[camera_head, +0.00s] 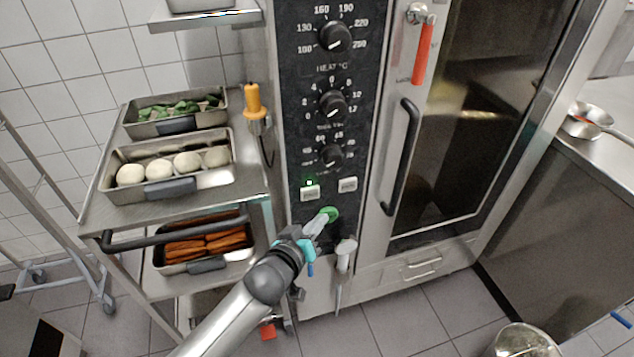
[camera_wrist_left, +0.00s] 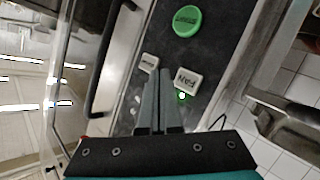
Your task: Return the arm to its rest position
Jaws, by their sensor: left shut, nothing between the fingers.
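My left arm comes in from the bottom of the head view. Its gripper (camera_head: 318,224) is shut and empty, with its fingertips in front of the lower part of the oven's control panel (camera_head: 293,130). In the head view the tips overlap the round green button (camera_head: 332,213); I cannot tell from this whether they touch it. In the left wrist view the closed fingers (camera_wrist_left: 160,72) point at the panel, beside two white push buttons, and the green button (camera_wrist_left: 187,21) is apart from the tips. My right gripper is not in view.
A green light (camera_head: 309,183) glows by the left white button (camera_head: 310,194). A steel trolley (camera_head: 100,215) with food pans stands left of the panel. The oven door handle (camera_head: 403,157) and a hanging nozzle (camera_head: 345,252) are to the right. A counter with a pan (camera_head: 588,118) stands far right.

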